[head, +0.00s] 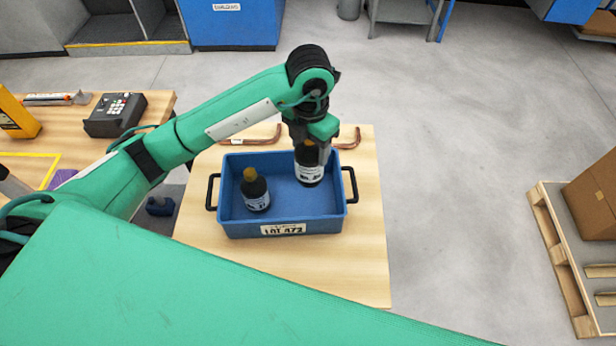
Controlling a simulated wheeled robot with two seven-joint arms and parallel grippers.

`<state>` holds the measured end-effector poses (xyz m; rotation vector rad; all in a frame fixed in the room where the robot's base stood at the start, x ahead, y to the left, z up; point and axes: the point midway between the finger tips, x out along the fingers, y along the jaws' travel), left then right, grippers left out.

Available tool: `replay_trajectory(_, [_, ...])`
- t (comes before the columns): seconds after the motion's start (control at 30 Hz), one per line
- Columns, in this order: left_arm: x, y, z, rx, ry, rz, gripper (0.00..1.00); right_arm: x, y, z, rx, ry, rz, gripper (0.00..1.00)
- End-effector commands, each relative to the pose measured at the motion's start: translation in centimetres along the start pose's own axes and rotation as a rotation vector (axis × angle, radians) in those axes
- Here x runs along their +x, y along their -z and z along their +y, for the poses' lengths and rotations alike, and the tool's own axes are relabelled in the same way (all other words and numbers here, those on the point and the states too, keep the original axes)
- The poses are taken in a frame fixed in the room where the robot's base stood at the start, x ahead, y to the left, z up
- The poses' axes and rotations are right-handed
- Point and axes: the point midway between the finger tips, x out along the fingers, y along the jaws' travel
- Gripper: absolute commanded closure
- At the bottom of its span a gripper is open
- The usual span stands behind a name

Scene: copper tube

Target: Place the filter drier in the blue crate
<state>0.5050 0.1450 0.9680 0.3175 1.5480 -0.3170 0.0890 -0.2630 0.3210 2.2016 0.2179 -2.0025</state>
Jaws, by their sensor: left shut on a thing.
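The blue crate (232,224) stands on a small wooden table and has a black handle at each end and a white label on its front. One dark bottle-shaped filter drier (256,194) with a yellowish top and white label stands in the left part of the crate. My left gripper (310,145) is shut on a second dark filter drier (310,172) with a white label, upright over the right part of the crate. I cannot tell whether its bottom touches the crate floor. My right gripper is not in view.
Bent copper tubes (250,141) lie on the table (365,250) behind the crate. A wooden bench at left holds a black keypad device (115,114) and a yellow object (17,118). A pallet with a cardboard box (594,196) stands at right.

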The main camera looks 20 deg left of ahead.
Motion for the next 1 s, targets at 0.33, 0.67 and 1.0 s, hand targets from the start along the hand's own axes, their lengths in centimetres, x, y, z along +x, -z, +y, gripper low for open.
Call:
replay_trajectory(0.33, [6.8, 0.0, 0.0, 0.000, 0.001, 0.000, 1.00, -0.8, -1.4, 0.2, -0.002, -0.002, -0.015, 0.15])
replay_trajectory(0.67, [9.7, 0.1, 0.0, 0.000, 0.001, 0.002, 1.00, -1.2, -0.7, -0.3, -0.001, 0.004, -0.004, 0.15])
replay_trajectory(1.0, [12.0, 0.0, 0.0, 0.001, -0.001, -0.003, 1.00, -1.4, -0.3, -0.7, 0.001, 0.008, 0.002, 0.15])
